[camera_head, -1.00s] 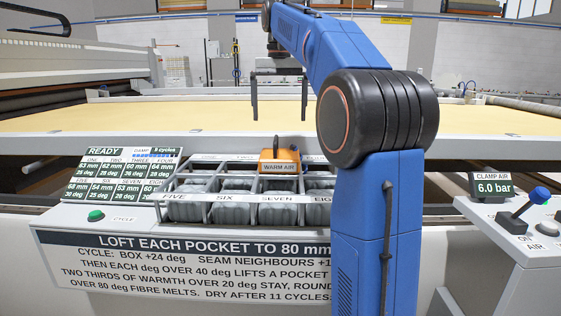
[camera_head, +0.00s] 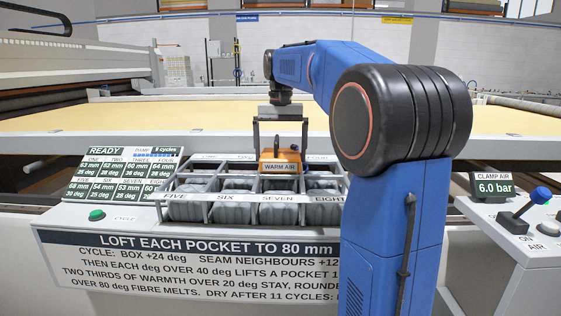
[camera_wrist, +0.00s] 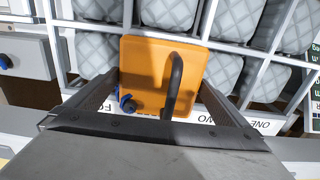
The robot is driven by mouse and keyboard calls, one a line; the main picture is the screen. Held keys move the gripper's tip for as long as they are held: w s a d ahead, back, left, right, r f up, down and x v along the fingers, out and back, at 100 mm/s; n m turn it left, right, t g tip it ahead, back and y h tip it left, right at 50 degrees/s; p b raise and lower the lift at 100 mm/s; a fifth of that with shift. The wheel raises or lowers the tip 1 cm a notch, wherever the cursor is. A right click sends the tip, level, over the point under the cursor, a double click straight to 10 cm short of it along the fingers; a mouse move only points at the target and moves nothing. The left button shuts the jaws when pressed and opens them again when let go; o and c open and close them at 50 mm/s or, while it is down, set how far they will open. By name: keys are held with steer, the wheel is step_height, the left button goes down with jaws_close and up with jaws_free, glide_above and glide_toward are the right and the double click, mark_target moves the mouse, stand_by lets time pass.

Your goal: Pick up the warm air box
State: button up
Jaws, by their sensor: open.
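The warm air box (camera_head: 281,163) is a small orange box labelled "WARM AIR", sitting on the pocket rack (camera_head: 211,198) near the SEVEN pocket. In the wrist view my gripper (camera_wrist: 157,90) also shows open fingers flanking the box. I cannot tell whether either finger touches it.
The rack holds several grey quilted pockets (camera_head: 237,209) between pale bars. A READY display (camera_head: 122,175) and green button (camera_head: 97,215) are at left. A clamp air lever (camera_head: 528,203) stands at right. A broad yellow bed (camera_head: 130,115) lies behind.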

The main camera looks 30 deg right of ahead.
steer(key=shift+f, duration=0.6)
steer(key=c, duration=1.1)
